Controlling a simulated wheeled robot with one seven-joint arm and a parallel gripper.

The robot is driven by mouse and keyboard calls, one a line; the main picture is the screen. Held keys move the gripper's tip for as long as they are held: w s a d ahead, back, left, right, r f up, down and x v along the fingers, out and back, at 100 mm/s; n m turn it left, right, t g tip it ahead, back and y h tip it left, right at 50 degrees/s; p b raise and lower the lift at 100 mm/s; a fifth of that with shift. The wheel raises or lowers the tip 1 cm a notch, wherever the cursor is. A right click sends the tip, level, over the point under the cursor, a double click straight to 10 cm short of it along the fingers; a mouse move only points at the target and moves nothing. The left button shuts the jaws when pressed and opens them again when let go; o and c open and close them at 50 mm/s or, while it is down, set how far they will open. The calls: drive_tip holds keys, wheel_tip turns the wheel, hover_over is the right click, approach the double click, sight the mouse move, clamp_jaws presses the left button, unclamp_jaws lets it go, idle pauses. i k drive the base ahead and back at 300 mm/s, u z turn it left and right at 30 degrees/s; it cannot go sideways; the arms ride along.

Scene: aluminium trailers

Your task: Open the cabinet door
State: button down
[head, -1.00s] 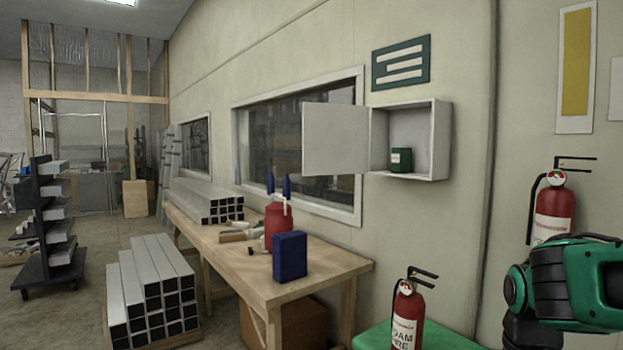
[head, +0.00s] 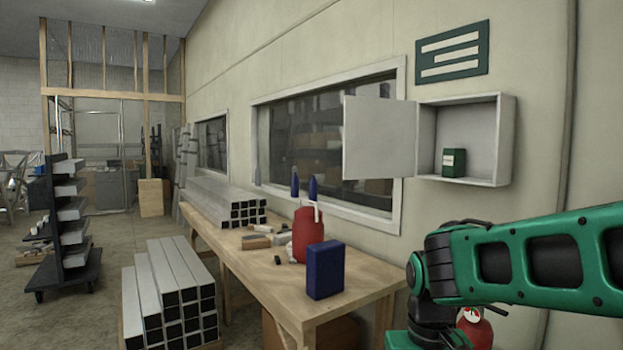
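A white wall cabinet (head: 497,140) hangs on the wall at the right of the head view. Its door (head: 379,138) stands wide open, swung out to the left in front of the window. A small dark green box (head: 454,162) sits on the cabinet floor. My green arm reaches in from the right edge, below the cabinet and apart from it. My gripper does not show clearly; only arm links and a dark joint are visible.
A wooden workbench (head: 345,290) under the window holds a blue box (head: 325,270), a red container (head: 306,235) and metal tubes. More tubes (head: 172,290) are stacked on the floor. A red fire extinguisher (head: 474,330) is mostly hidden behind my arm. Floor at left is partly clear.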

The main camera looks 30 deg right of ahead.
sight(379, 134)
drive_tip(key=z, duration=0.15)
drive_tip(key=i, duration=0.95)
drive_tip(key=z, duration=0.4)
